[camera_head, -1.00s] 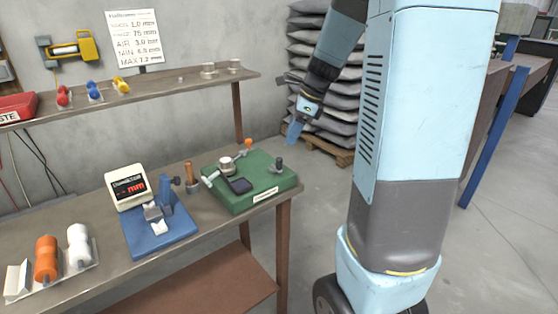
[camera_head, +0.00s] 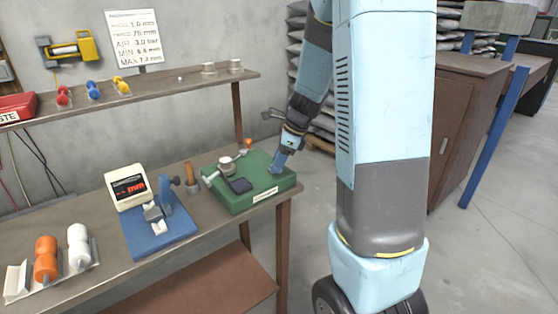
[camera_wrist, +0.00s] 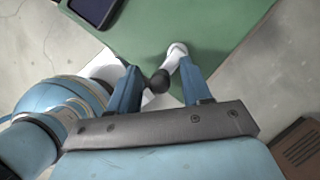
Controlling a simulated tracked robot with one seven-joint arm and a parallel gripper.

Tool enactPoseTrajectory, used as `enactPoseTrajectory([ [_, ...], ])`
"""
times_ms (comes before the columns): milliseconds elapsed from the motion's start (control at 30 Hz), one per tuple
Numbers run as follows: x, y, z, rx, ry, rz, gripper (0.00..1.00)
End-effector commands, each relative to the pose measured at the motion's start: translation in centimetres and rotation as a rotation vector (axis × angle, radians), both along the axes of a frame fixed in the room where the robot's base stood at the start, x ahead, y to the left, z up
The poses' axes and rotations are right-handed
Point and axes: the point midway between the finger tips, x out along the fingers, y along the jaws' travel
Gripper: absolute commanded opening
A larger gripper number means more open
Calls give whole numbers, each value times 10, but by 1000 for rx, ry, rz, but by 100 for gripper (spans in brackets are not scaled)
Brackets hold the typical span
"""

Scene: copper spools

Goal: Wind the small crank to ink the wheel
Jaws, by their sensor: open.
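The green machine base (camera_head: 240,203) stands at the right end of the bench. It carries a round metal wheel (camera_head: 225,162), a dark flat pad (camera_head: 239,185), and an arm with an orange knob (camera_head: 249,144). My gripper (camera_head: 276,171) is at the right side of the base and hides the part there. In the wrist view, my open fingers (camera_wrist: 160,69) stand either side of a small crank, with a black knob (camera_wrist: 158,80) and a pale metal part (camera_wrist: 176,54). The knob is close to the left finger; I cannot tell whether they touch.
Left of the base are a wooden-handled tool (camera_head: 191,176), a blue stand (camera_head: 160,235) and a white display box (camera_head: 126,187). Orange and white rolls (camera_head: 46,262) lie at the front left. A shelf (camera_head: 160,92) runs behind.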

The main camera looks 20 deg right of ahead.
Motion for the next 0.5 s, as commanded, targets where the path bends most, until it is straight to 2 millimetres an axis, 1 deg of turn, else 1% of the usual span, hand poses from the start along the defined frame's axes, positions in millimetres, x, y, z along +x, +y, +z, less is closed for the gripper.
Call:
enactPoseTrajectory([
  [67,0,0,0,0,0,0,48],
  [500,0,0,0,0,0,0,6],
])
